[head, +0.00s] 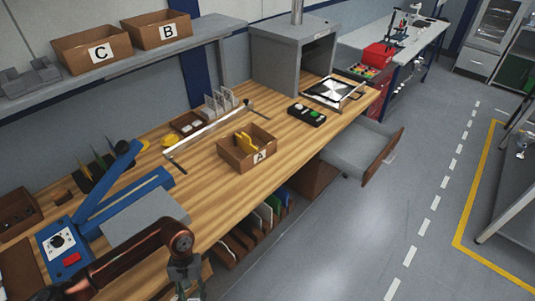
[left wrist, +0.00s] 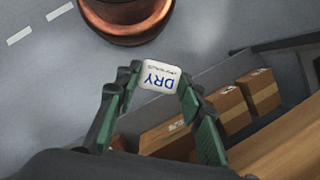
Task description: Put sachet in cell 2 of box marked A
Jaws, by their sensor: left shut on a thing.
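The sachet (left wrist: 160,77) is small and white with blue "DRY" lettering. In the left wrist view it sits between the green fingertips of my left gripper (left wrist: 156,88), which is shut on it. In the head view my left gripper (head: 186,282) is at the bottom edge, in front of the bench and well short of the boxes; the sachet cannot be made out there. The box marked A (head: 261,157) is an open brown box on the wooden bench. A yellow item (head: 245,143) stands in it; its cell numbers cannot be read. My right gripper is not in view.
Boxes C (head: 98,53) and B (head: 166,31) stand on the upper shelf. A blue sealer-like device (head: 75,238) is on the bench at left. A metal rail (head: 210,133) lies behind box A. An open drawer (head: 362,147) juts out at right.

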